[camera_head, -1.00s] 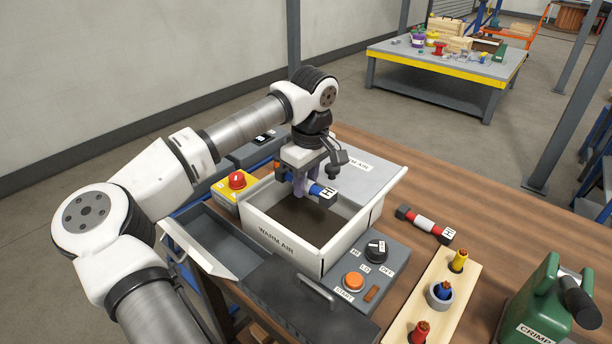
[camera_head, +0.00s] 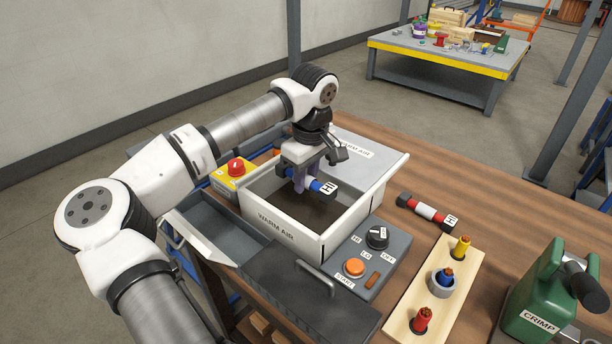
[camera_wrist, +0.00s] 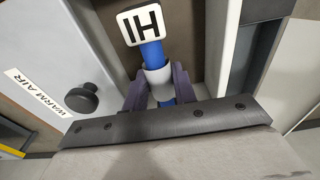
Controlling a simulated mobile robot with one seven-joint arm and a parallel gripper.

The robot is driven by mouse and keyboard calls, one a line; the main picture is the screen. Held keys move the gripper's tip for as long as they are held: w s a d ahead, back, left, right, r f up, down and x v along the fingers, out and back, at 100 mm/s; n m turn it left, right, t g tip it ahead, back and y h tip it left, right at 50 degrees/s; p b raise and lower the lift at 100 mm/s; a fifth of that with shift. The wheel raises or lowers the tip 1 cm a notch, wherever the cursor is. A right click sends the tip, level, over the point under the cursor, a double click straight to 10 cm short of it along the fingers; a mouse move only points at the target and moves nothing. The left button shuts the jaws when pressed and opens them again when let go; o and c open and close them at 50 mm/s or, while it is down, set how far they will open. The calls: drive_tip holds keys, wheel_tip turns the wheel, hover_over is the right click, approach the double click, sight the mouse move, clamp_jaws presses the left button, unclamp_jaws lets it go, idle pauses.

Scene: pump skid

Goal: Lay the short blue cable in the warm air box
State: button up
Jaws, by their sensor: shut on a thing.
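The short blue cable (camera_head: 317,185) has a white sleeve at its middle and a dark end piece with a white "HI" tag. My gripper (camera_head: 300,184) is shut on it, with a purple finger on either side of the white sleeve in the wrist view (camera_wrist: 158,78). The warm air box (camera_head: 276,229) is a white, open-topped box with a dark brown floor and "WARM AIR" on its front. My gripper holds the cable over the box opening, between the walls as seen from the head. Its exact height above the floor is hard to tell. The cable's other end is mostly hidden behind my fingers.
A grey lid panel (camera_head: 372,160) is behind the box. In front are a grey control panel (camera_head: 385,240) with knob and orange button and an open grey tray (camera_head: 215,232). A red-striped cable (camera_head: 427,212), a wooden plug block (camera_head: 425,290) and a green crimp tool (camera_head: 545,290) are right.

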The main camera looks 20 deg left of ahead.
sight(305, 213)
drive_tip(key=shift+f+b, duration=2.8)
drive_tip(key=shift+f, duration=1.1)
drive_tip(key=o, duration=0.9)
drive_tip(key=shift+o, duration=0.2)
drive_tip(key=r, duration=0.9)
drive_tip(key=d+r, duration=0.1)
drive_tip(key=r, duration=0.3)
drive_tip(key=shift+s+d+r, duration=0.1)
drive_tip(key=shift+s+r, duration=0.1)
drive_tip(key=shift+r, duration=0.2)
